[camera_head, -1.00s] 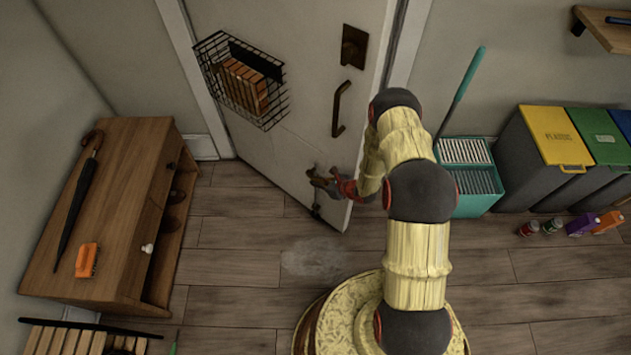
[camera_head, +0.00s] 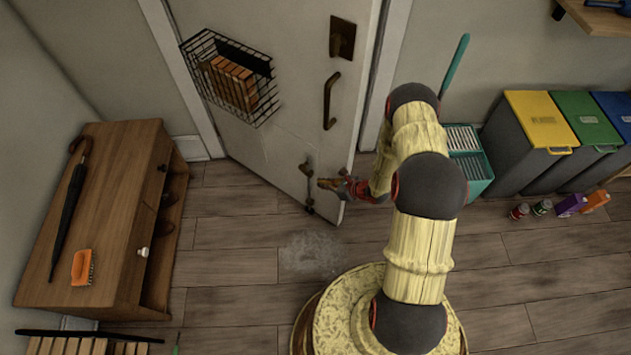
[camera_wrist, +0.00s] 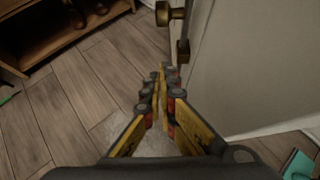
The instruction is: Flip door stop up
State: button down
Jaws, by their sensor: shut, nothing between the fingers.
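The door stop (camera_head: 308,188) is a small dark metal piece low on the white door (camera_head: 290,130), near its free edge. In the wrist view the brass-coloured door stop (camera_wrist: 182,45) shows at the top, just beyond my fingertips, with a round knob end and a lower part along the door's edge. My gripper (camera_head: 325,183) is beside it on the right, low by the door. In the wrist view my gripper (camera_wrist: 165,78) has its yellow and black fingers together with nothing between them. I cannot tell whether the fingertips touch the stop.
A wire basket (camera_head: 230,78) and a handle (camera_head: 331,101) are on the door. A teal bucket (camera_head: 470,160) and bins (camera_head: 530,135) stand at right. A wooden cabinet (camera_head: 105,220) stands at left. The floor between is clear.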

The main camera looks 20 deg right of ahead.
jog(key=shift+p+v, duration=0.35)
jog(key=shift+v, duration=1.1)
jog(key=s+a+n+g+y, duration=0.2)
jog(key=s+a, duration=0.3)
jog(key=s+a+r+n+g+y, duration=0.1)
jog(key=s+a+r+n+g, duration=0.1)
jog(key=s+r+n, duration=0.3)
jog(key=s+a+r+n+g+y, duration=0.1)
jog(key=s+a+r+n+g, duration=0.15)
jog(key=r, duration=0.45)
jog(key=s+r+n+t+h+p, duration=0.1)
jog(key=s+r+n+h, duration=0.2)
jog(key=r, duration=1.2)
jog(key=s+r+n+t+h+p, duration=0.1)
jog(key=s+r+n+h, duration=0.2)
jog(key=s+r+n, duration=0.3)
jog(key=s+r+n+t+h+p, duration=0.1)
jog(key=s+r+n+h, duration=0.3)
jog(key=r, duration=2.2)
jog(key=s+n, duration=0.1)
jog(key=n, duration=0.5)
jog(key=shift+d+n, duration=0.3)
jog(key=shift+n, duration=0.05)
